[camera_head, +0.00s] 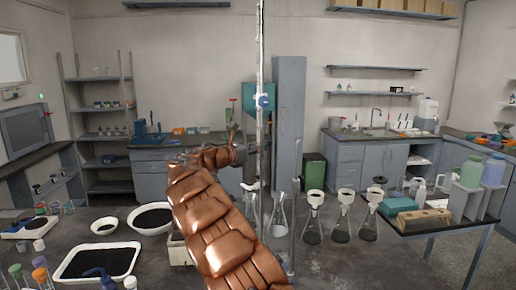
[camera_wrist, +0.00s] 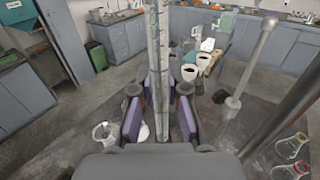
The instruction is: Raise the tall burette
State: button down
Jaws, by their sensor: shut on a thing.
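The tall burette (camera_head: 260,60) is a thin, pale, upright tube in the middle of the head view, running out of the top of the picture. In the wrist view the burette (camera_wrist: 154,45) passes upright between the purple finger pads. My gripper (camera_wrist: 160,105) is shut on the burette; in the head view my gripper (camera_head: 245,154) reaches it from the left. The burette's lower end is hard to make out among the glassware behind my arm.
A clear flask (camera_head: 279,217) and a grey upright rod (camera_head: 295,210) stand close to the right of my arm. Several flasks with funnels (camera_head: 342,217) stand farther right. Black-filled trays (camera_head: 98,262) lie at the left. A side table (camera_head: 425,229) carries bottles and boxes.

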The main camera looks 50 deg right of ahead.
jog(key=shift+a+r, duration=0.1)
jog(key=shift+r, duration=0.2)
jog(key=c, duration=1.4)
grip_release()
jog(key=shift+o, duration=1.2)
jog(key=shift+f, duration=0.1)
jog(key=w+a, duration=0.1)
jog(key=a, duration=1.1)
